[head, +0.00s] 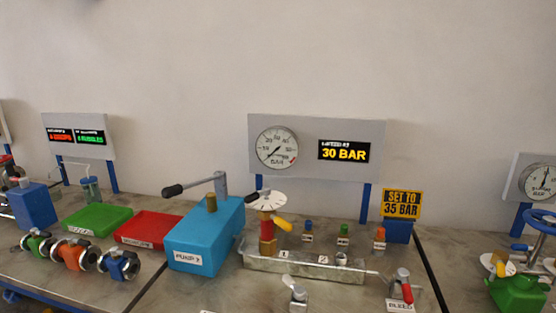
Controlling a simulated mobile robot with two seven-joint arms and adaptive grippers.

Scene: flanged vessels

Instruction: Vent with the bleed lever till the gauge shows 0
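The round white gauge (277,147) marked BAR is on a grey panel (367,135) at the back centre. Its thin needle is too small to read surely. Beside it a black display (344,150) reads 30 BAR in yellow. The bleed lever (407,291) has a red handle on a grey metal fitting (401,275), at the bottom right of the middle bench section. A white label BLEED (400,306) lies in front of it. Neither of my grippers shows in the head view.
A yellow sign (402,204) reads SET TO 35 BAR. Another grey fitting (298,293) stands at the front.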

